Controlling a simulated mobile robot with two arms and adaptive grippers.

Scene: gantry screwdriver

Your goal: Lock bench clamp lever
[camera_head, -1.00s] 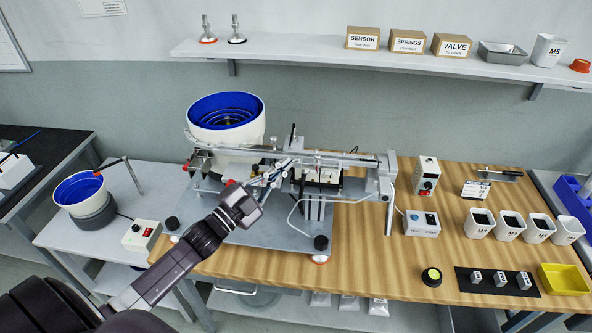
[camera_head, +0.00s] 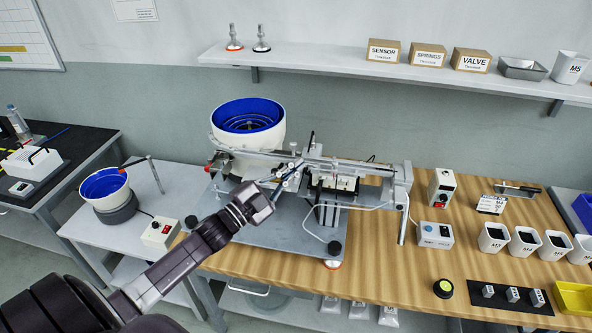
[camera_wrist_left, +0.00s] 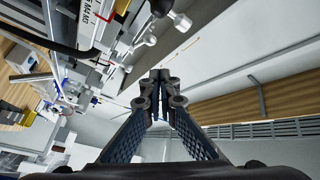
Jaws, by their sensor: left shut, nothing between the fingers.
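I cannot clearly pick out the bench clamp lever. A red-tipped part (camera_head: 208,169) stands at the left end of the gantry screwdriver machine (camera_head: 345,166) in the head view. My left gripper (camera_head: 289,174) is in front of this machine, over its grey base plate, and its fingers blend into the metal parts behind. In the left wrist view my gripper (camera_wrist_left: 160,84) is shut with nothing between its fingertips. My right gripper is out of view.
The blue-lined bowl feeder (camera_head: 248,122) stands behind my gripper. A smaller feeder (camera_head: 105,193) and a switch box (camera_head: 160,232) sit on the left side table.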

